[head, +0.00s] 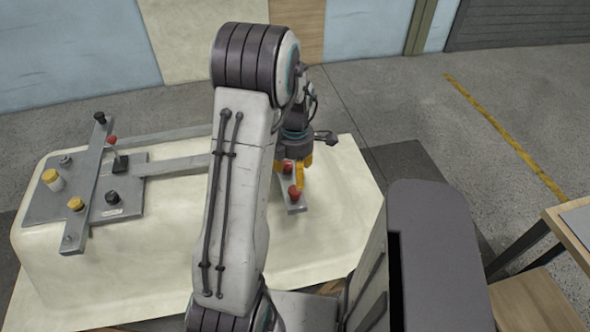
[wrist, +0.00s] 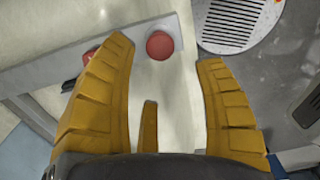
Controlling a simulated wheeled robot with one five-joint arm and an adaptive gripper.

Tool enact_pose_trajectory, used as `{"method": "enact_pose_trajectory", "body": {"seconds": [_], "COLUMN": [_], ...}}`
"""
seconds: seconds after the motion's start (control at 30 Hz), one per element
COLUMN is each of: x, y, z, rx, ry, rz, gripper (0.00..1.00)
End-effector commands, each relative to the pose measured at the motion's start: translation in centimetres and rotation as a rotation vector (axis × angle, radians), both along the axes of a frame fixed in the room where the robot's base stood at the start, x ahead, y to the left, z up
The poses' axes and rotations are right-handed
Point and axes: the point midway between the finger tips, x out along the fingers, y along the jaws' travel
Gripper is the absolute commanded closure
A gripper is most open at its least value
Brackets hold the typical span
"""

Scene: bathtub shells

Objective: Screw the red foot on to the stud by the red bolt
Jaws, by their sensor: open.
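My gripper (head: 293,178) hangs over the right end of the upturned cream tub shell (head: 340,190), its yellow fingers spread. A short grey bar (head: 297,209) lies below it with two red pieces: a nearer red knob (head: 294,192) and a farther red piece (head: 287,167), partly covered by the fingers. I cannot tell which is the foot and which the bolt; no bare stud shows there. In the wrist view, a round red top (wrist: 160,46) lies beyond the fingertips, between their lines. Another red piece (wrist: 90,55) is partly behind the left finger. Nothing is held.
On the tub's left, a grey plate (head: 40,208) carries yellow feet (head: 50,176), a black foot (head: 113,196) and a red-tipped piece (head: 112,140). A grey crossbar (head: 84,205) lies over it. A wooden table (head: 570,225) stands at the right. My arm hides the tub's middle.

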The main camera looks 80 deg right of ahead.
Motion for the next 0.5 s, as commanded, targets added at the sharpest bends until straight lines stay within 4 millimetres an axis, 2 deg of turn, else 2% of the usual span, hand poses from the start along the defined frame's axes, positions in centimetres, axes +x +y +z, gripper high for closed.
{"method": "enact_pose_trajectory", "body": {"seconds": [0.5], "x": [0.0], "y": [0.1], "z": [-4.9], "rx": [0.002], "ry": [0.000], "rz": [-0.002], "gripper": [0.36]}}
